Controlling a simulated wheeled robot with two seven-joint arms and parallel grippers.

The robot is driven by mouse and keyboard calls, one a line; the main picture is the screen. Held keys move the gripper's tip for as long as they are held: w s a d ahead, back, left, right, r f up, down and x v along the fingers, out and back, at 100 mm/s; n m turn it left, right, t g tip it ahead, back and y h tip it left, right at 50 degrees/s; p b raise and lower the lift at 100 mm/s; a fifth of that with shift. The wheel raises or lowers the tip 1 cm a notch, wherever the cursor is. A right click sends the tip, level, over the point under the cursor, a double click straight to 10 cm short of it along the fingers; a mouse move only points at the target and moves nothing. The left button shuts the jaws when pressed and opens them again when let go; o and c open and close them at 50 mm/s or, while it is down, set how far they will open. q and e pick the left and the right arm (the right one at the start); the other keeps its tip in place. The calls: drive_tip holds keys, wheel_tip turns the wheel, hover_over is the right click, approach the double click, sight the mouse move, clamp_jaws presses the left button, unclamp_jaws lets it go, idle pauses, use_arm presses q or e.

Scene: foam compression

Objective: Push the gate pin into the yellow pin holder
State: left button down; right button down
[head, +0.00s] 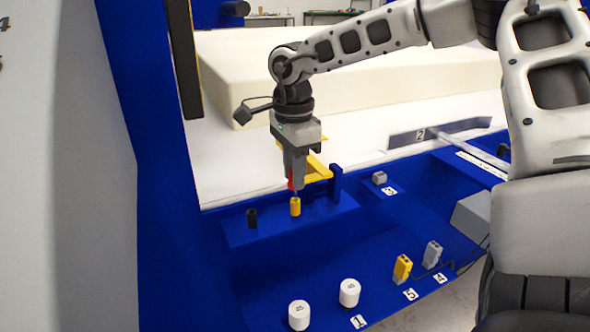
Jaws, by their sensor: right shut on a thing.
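The yellow pin holder (295,207) is a small upright cylinder on the raised blue block at the front of the machine. My right gripper (294,186) points down directly above it, shut on the gate pin. The pin is mostly hidden by the fingers; a red part and a thin tip show at the fingertips, just over the holder's top. I cannot tell whether the tip is inside the holder. My left gripper is not in view.
A black holder (252,218) stands left of the yellow one. A yellow bracket (317,168) is close behind my gripper. Two white knobs (349,292), a yellow switch (402,268) and a grey switch (432,254) sit on the front panel. A large foam block (400,85) lies behind.

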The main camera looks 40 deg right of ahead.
drive_tip(key=shift+f+b, duration=1.4)
drive_tip(key=shift+f, duration=0.15)
idle(0.4)
drive_tip(key=c, duration=1.1)
unclamp_jaws()
drive_tip(key=shift+r, duration=0.15)
drive_tip(key=shift+r+p, duration=2.05)
drive_tip(key=shift+r, duration=0.85)
